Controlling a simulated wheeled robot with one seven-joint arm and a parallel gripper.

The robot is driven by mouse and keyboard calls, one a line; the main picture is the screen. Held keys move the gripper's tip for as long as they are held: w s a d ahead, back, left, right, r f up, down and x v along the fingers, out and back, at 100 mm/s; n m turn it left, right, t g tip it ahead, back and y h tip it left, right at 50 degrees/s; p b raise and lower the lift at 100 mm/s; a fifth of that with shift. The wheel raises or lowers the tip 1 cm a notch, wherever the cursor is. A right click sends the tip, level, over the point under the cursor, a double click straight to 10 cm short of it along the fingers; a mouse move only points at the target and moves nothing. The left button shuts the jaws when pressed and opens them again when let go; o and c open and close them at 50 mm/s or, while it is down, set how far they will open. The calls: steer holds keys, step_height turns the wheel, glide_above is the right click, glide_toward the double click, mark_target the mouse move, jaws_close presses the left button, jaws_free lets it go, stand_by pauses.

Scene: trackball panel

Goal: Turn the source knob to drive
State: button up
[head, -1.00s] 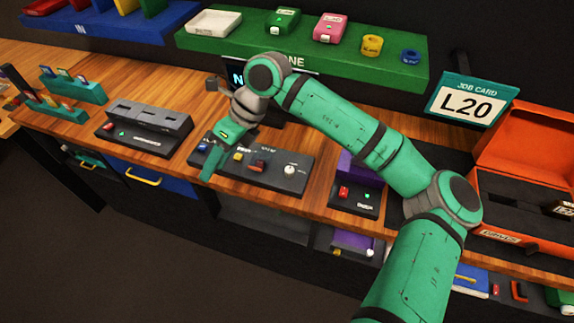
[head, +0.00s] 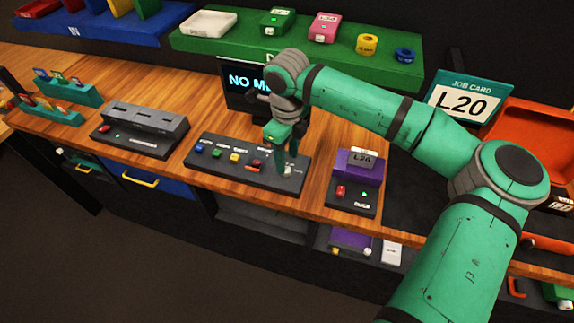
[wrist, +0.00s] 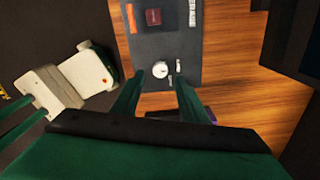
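The source knob (wrist: 160,71) is a small round white dial with a dark pointer mark, at one end of the dark control panel (wrist: 166,45) in the wrist view. In the head view the panel (head: 217,170) lies on the wooden bench, and the knob at its right end is mostly hidden by my gripper (head: 283,168). In the wrist view my gripper (wrist: 158,78) is open, its two green fingers apart with the knob showing between their tips. I cannot tell whether the fingers touch it. The lettering beside the knob is too small to read.
Several coloured buttons (head: 216,153) run along the panel left of the knob. A screen (head: 240,82) behind reads "NO M", partly hidden by my arm. A purple unit (head: 357,165) stands close on the right, and a grey slotted box (head: 145,130) on the left.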

mark_target(287, 169)
steer(key=shift+f, duration=2.2)
jaws_close()
